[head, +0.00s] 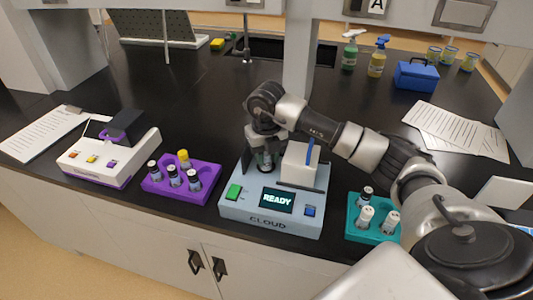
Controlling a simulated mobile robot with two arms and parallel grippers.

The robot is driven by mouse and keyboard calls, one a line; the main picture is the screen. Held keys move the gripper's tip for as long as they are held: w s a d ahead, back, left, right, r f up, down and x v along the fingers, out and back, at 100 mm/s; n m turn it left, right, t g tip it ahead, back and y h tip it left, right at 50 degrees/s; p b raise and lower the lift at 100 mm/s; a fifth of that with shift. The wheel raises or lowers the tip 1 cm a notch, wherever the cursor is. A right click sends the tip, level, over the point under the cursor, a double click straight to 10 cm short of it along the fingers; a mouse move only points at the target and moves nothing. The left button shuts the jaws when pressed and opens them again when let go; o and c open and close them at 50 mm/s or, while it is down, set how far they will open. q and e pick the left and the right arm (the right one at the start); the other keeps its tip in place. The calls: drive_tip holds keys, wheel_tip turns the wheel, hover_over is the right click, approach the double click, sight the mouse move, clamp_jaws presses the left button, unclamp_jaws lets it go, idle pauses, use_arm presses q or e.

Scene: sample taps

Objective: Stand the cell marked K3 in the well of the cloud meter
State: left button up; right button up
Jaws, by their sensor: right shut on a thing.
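The cloud meter (238,212) is a pale blue box marked CLOUD at the bench's front. Its screen reads READY, with a green button and a blue button beside it. A white block with a blue strip (300,165) stands on its back right. My right gripper (265,152) points down over the back left of the meter, shut on a small cell (265,162). The fingers and arm partly hide this cell; its mark cannot be read. I cannot tell whether its lower end is inside the well. The well's opening is hidden. My left gripper is not in view.
A purple rack (153,187) with several cells stands left of the meter, and a teal rack (376,236) with cells right of it. A white meter with a dark raised lid (100,172) is further left. Papers, bottles and a blue box (416,76) lie behind.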

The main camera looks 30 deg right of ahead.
idle(0.4)
drive_tip(key=shift+f+b, duration=0.55)
drive_tip(key=shift+f, duration=0.15)
drive_tip(key=o, duration=1.3)
drive_tip(key=shift+d, duration=0.1)
